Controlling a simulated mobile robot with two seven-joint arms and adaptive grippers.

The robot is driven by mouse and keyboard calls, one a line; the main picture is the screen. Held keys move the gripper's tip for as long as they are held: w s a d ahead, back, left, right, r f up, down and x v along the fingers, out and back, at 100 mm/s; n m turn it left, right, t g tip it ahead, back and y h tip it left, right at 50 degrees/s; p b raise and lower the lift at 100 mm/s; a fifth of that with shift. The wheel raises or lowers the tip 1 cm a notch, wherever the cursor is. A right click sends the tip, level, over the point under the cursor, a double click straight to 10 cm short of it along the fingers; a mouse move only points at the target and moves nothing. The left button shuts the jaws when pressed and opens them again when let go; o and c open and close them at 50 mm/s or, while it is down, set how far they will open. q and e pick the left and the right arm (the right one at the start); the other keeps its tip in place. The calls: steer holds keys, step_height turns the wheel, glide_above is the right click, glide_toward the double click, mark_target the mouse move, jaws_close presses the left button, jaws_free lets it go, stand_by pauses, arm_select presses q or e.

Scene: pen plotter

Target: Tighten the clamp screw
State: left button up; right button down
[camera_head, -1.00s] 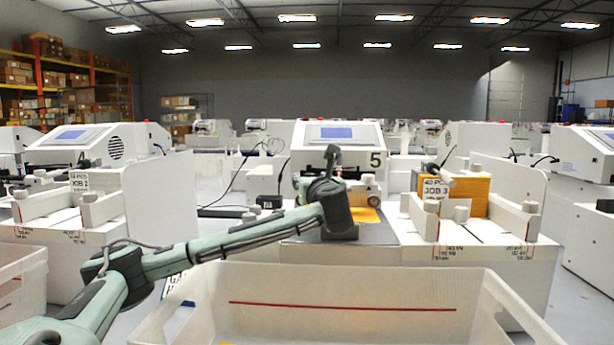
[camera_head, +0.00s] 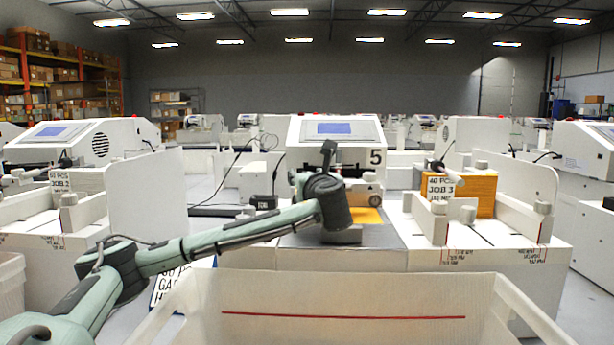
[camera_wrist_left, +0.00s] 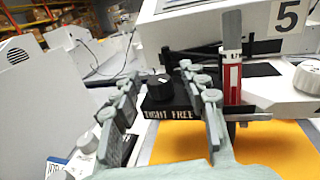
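The clamp screw is a black knob (camera_wrist_left: 159,88) with a white mark on top, on a black block (camera_wrist_left: 172,118) lettered TIGHT and FREE, in the left wrist view. My left gripper (camera_wrist_left: 158,75) is open, its two fingers on either side of the knob, with gaps visible. I cannot tell if the fingertips are level with it. A pen with a red and white barrel and grey top (camera_wrist_left: 232,60) stands upright right of the knob. In the head view, my left wrist covers the front of plotter 5 (camera_head: 338,128) and hides the clamp. My right gripper is not in view.
A yellow sheet (camera_wrist_left: 265,145) lies under the pen. A white knob (camera_wrist_left: 308,77) is at the right. In the head view, a white bin (camera_head: 345,300) stands in front, and a stack labelled JOB 3 (camera_head: 475,190) sits to the right.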

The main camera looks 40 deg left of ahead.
arm_select(q)
jaws_close()
